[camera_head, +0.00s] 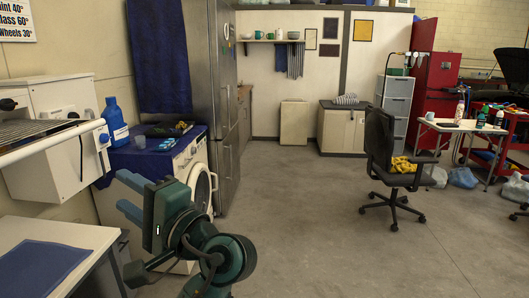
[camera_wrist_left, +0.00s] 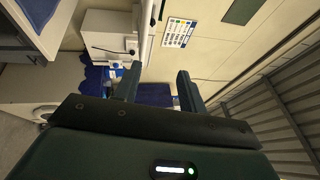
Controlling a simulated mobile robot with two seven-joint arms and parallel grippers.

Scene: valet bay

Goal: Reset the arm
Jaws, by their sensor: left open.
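My left gripper (camera_head: 131,196) is in the lower left of the head view, in front of the washing machine (camera_head: 197,160). Its two blue fingers point up and left, are spread apart, and hold nothing. In the left wrist view, the same gripper (camera_wrist_left: 156,82) shows two separate fingers with a clear gap between them. My right gripper shows in neither view.
A white table (camera_head: 95,236) with a blue mat (camera_head: 35,272) stands at the lower left. A blue bottle (camera_head: 114,120) stands near the washer's top. A black office chair (camera_head: 385,160) holds a yellow cloth (camera_head: 402,165). The central floor (camera_head: 300,215) is clear.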

